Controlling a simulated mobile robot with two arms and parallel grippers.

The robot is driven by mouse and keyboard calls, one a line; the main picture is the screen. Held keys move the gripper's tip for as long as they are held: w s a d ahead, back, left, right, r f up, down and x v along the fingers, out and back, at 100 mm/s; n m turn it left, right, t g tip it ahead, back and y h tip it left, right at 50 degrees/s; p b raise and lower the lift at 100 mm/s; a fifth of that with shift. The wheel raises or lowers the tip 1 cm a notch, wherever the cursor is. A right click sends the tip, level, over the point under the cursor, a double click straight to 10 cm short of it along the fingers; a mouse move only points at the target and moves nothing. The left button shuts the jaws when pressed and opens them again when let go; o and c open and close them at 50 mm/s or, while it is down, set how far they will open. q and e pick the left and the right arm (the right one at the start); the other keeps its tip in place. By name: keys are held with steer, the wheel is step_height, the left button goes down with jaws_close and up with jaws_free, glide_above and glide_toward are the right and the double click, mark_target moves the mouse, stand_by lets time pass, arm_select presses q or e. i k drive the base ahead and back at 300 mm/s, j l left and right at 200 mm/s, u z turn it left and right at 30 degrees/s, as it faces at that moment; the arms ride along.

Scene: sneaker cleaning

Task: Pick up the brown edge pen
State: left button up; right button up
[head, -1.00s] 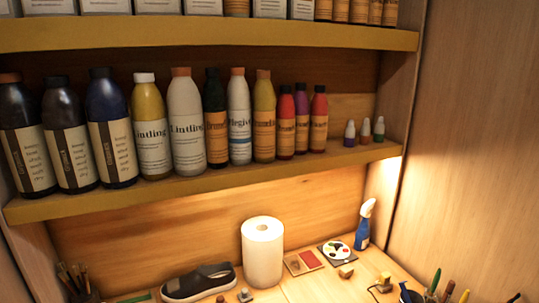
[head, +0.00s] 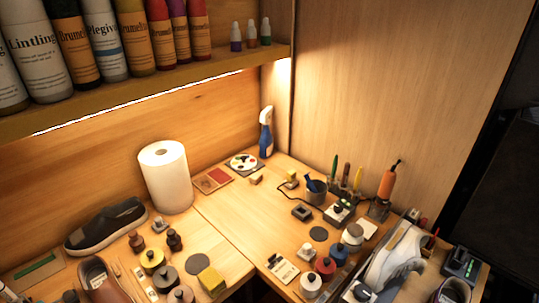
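Several upright pens stand in a row near the right wall in the head view. A reddish-brown pen (head: 346,172), which looks like the brown edge pen, stands between a green pen (head: 333,170) and a yellowish pen (head: 358,179). Its lower end sits in a small stand that is hard to make out. Neither of my grippers is in view.
An orange-handled tool (head: 387,181) stands right of the pens. A grey sneaker (head: 396,260) lies at the right front. A paper roll (head: 165,177) stands at the back. Bare tabletop (head: 240,212) lies mid-table.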

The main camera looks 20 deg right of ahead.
mark_target(346, 172)
steer(key=z, duration=1.3)
